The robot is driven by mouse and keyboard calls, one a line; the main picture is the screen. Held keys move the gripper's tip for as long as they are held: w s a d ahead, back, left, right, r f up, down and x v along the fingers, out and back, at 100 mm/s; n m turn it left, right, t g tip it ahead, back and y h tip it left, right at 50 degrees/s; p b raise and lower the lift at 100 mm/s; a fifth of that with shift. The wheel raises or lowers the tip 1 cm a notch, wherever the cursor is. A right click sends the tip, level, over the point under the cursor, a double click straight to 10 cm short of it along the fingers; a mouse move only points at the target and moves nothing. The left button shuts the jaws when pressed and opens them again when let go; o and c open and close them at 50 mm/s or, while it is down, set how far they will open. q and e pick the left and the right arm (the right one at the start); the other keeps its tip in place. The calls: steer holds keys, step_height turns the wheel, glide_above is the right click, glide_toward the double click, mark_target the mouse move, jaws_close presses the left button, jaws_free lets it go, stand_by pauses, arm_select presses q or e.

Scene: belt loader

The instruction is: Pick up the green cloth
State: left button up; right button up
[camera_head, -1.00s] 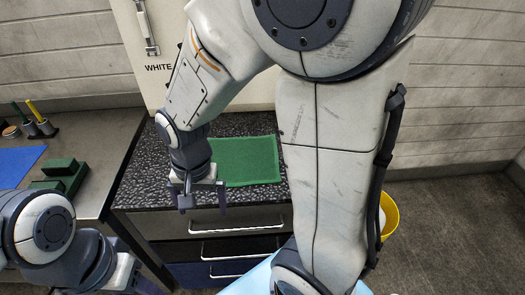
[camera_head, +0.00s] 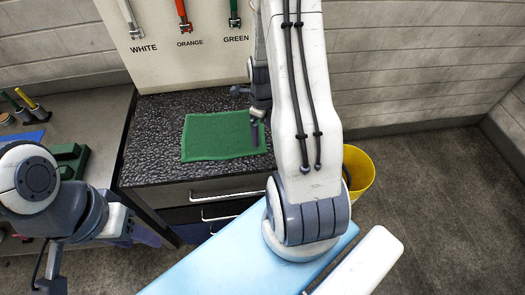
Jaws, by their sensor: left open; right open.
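The green cloth (camera_head: 215,137) lies flat on the dark speckled countertop (camera_head: 152,150) of a drawer cabinet, in the middle of the head view. My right gripper (camera_head: 254,128) is at the cloth's right edge, partly in front of it, with its arm on the right. It is open with nothing seen between its fingers; whether it touches the cloth I cannot tell. My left gripper (camera_head: 50,275) hangs at the lower left, away from the cloth, and is only partly in view. It is open and appears empty.
A panel behind the counter holds tools labelled WHITE, ORANGE (camera_head: 184,18) and GREEN (camera_head: 234,14). A metal bench at left carries a green block (camera_head: 68,160), a blue sheet (camera_head: 22,138) and pen cups. A yellow bin (camera_head: 359,172) stands right of the cabinet. Drawers (camera_head: 225,193) are below the counter.

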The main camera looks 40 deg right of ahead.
step_height(320, 180, down, 8)
steer(key=b, duration=0.5)
steer(key=shift+r, duration=0.15)
steer(key=shift+b, duration=0.35)
steer(key=shift+f, duration=0.2)
steer(key=shift+c, duration=0.3)
jaws_close()
step_height(320, 180, up, 12)
steer(key=p, duration=1)
step_height(320, 180, up, 27)
steer(key=p, duration=0.6)
glide_above(262, 151)
steer(key=shift+d+r, duration=0.1)
